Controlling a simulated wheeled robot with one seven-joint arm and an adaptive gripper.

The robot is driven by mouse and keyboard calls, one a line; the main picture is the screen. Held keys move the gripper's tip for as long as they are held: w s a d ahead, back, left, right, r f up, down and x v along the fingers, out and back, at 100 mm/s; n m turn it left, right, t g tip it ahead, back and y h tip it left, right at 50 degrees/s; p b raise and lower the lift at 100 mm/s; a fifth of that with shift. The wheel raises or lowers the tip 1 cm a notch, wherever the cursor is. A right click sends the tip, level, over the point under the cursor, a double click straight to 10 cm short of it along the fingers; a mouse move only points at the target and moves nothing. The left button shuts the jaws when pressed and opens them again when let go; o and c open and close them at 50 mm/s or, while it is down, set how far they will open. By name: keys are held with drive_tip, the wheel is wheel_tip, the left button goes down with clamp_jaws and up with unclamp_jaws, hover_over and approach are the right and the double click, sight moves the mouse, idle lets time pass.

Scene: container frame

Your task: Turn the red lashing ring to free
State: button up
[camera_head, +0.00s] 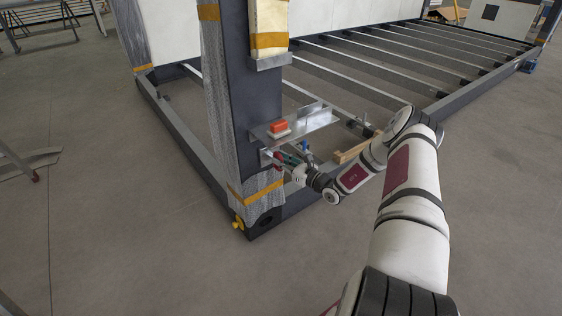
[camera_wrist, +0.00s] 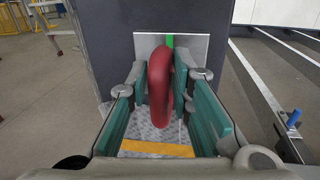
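The red lashing ring (camera_wrist: 160,88) hangs edge-on in the wrist view, in front of a light metal plate (camera_wrist: 194,48) on the dark post. A green mark (camera_wrist: 170,40) shows on the plate just above the ring. In the head view my gripper (camera_head: 284,158) reaches the post from the right, low under a metal shelf. The ring (camera_head: 277,155) is small and partly hidden there.
The metal shelf (camera_head: 318,121) with an orange-red block (camera_head: 278,127) juts out just above my gripper. The dark post (camera_head: 238,90) is partly wrapped. Frame beams (camera_head: 370,65) lie behind. A wooden piece (camera_head: 352,151) is beside my arm. The floor at left is open.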

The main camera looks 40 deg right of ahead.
drive_tip(key=shift+a, duration=0.1)
clamp_jaws()
drive_tip(key=shift+a+f+m, duration=0.1)
drive_tip(key=shift+a+m, duration=0.05)
drive_tip(key=shift+m, duration=0.15)
idle(0.4)
